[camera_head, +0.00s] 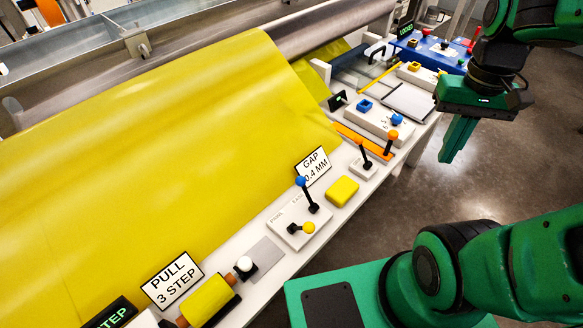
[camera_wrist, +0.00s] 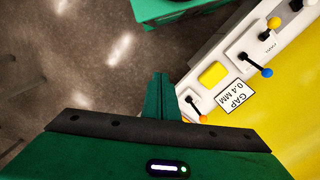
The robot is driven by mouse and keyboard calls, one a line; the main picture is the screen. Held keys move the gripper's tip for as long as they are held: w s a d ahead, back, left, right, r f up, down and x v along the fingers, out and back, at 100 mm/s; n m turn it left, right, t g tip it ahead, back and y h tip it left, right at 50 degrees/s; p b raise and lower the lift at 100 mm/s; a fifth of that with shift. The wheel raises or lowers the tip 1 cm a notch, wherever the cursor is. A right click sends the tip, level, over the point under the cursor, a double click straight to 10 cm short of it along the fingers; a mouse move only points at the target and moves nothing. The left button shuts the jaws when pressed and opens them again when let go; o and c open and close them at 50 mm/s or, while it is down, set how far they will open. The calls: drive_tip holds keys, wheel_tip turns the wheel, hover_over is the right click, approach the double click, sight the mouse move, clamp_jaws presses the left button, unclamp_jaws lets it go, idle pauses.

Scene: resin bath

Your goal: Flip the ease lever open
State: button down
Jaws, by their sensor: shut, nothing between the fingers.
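Several levers stand on the white bench top, and their small labels are too small to read, so I cannot tell which is the ease lever. One lever with a blue knob (camera_head: 301,182) stands on a white plate (camera_head: 282,237) beside a lever with a yellow knob (camera_head: 309,228). A lever with an orange knob (camera_head: 367,142) stands on a small white base further along. My gripper (camera_head: 456,146) is shut and empty, off the bench's right edge above the floor. In the wrist view my gripper (camera_wrist: 160,82) is apart from the blue-knobbed lever (camera_wrist: 266,72).
A yellow block (camera_head: 342,191) and a GAP 0.4 MM sign (camera_head: 313,167) stand between the levers. The yellow sheet (camera_head: 170,130) runs over the machine behind. The floor (camera_head: 400,215) beside the bench is clear.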

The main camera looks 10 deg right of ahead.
sight(305, 190)
drive_tip(key=w+a+n, duration=0.3)
drive_tip(key=w+a, duration=0.3)
drive_tip(key=w, duration=0.3)
drive_tip(key=w+a+f+n, duration=0.2)
drive_tip(key=w+a, duration=0.1)
drive_tip(key=a, duration=0.5)
drive_tip(key=w+a+f+n+g+h, duration=0.1)
drive_tip(key=w+a+f+n, duration=0.1)
drive_tip(key=a, duration=0.7)
drive_tip(key=w+a+f+n+h, duration=0.1)
drive_tip(key=w+a+f+n, duration=0.2)
drive_tip(key=a, duration=0.6)
drive_tip(key=shift+w+f, duration=0.2)
drive_tip(key=shift+w, duration=0.25)
drive_tip(key=x, duration=0.9)
drive_tip(key=shift+s+f, duration=0.25)
drive_tip(key=shift+s, duration=0.05)
drive_tip(key=shift+s+d+f, duration=0.1)
drive_tip(key=shift+s+f, duration=0.05)
drive_tip(key=shift+f, duration=0.05)
drive_tip(key=shift+s+d+r, duration=0.3)
drive_tip(key=shift+s+r, duration=0.25)
drive_tip(key=shift+s, duration=0.15)
drive_tip(key=shift+s+d+r, duration=0.3)
drive_tip(key=shift+s+r, duration=0.25)
drive_tip(key=shift+s, duration=0.15)
